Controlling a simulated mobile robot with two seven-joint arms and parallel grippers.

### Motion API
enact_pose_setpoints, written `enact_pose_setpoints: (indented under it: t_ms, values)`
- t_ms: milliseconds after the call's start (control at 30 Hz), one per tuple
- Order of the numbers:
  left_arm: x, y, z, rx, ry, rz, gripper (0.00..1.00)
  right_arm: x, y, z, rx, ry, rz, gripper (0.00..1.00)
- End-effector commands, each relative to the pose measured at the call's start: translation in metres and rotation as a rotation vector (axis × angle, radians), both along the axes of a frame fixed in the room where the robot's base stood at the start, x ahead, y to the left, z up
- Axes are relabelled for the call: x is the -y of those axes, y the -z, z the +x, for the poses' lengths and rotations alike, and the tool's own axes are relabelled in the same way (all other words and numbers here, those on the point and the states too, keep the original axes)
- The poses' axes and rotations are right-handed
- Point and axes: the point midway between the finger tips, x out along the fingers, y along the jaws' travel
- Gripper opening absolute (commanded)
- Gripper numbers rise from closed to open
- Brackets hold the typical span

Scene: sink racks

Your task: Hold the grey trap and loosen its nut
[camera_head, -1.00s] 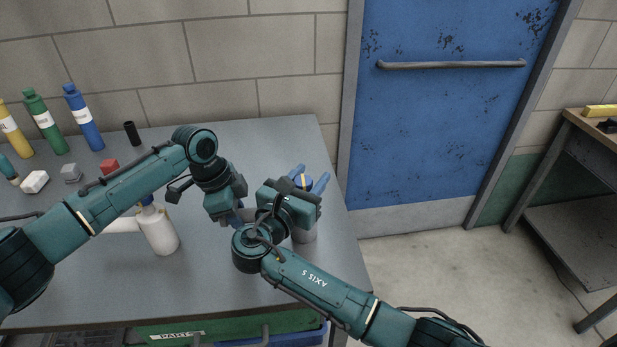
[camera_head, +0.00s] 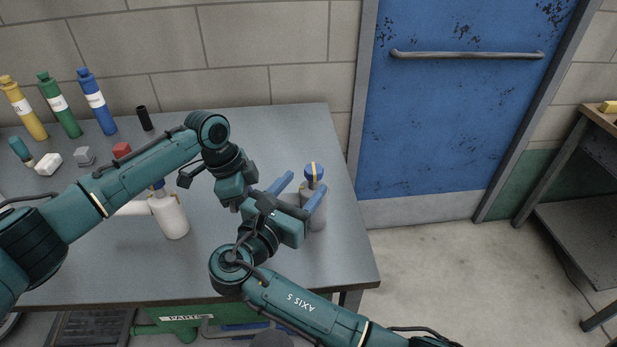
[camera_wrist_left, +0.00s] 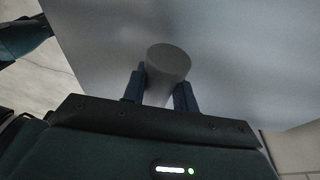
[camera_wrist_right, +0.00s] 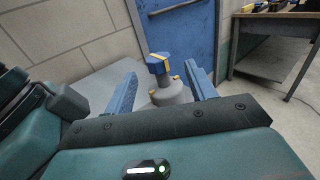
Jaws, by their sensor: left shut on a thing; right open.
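The grey trap (camera_head: 316,213) stands near the right end of the table, with a blue, yellow-striped nut (camera_head: 314,171) on top. In the right wrist view the trap (camera_wrist_right: 170,95) and nut (camera_wrist_right: 159,63) lie ahead between the fingers. My right gripper (camera_head: 305,183) is open, its blue fingers apart, with the nut just beyond the tips and not clamped. My left gripper (camera_wrist_left: 160,85) is shut on a grey cylindrical part (camera_wrist_left: 169,62), seemingly the trap's side pipe. In the head view the left fingertips and that pipe are mostly hidden by the grippers.
A white trap (camera_head: 170,217) with a blue nut stands left, under my left arm. Blue, green and yellow bottles (camera_head: 97,101) and small blocks (camera_head: 85,156) are at the back left. A black cylinder (camera_head: 144,118) stands near the wall. The table's right edge is close to the grey trap.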

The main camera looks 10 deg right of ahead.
Motion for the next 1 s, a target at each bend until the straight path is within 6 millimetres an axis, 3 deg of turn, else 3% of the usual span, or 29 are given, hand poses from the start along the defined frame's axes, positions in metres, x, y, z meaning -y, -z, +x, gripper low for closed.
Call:
enact_pose_setpoints:
  t_ms: [233,267,567,833,1000]
  values:
    - [0.001,0.000,-0.001,-0.001,0.001,-0.001,0.08,-0.001,0.000,-0.002,0.000,0.000,0.000,0.56]
    - [0.001,0.000,-0.001,-0.001,0.001,-0.001,0.29,-0.001,0.000,-0.002,0.000,0.000,0.000,0.56]
    - [0.001,0.000,0.000,0.000,0.001,-0.001,0.54,-0.001,0.000,-0.001,0.000,0.000,0.000,0.56]
    - [0.000,-0.002,0.000,0.001,0.001,-0.001,0.54,-0.001,0.000,-0.001,0.000,0.000,0.000,0.56]
    - [-0.005,-0.022,0.001,0.003,0.000,-0.003,0.54,-0.001,0.000,-0.001,0.000,0.000,0.000,0.56]
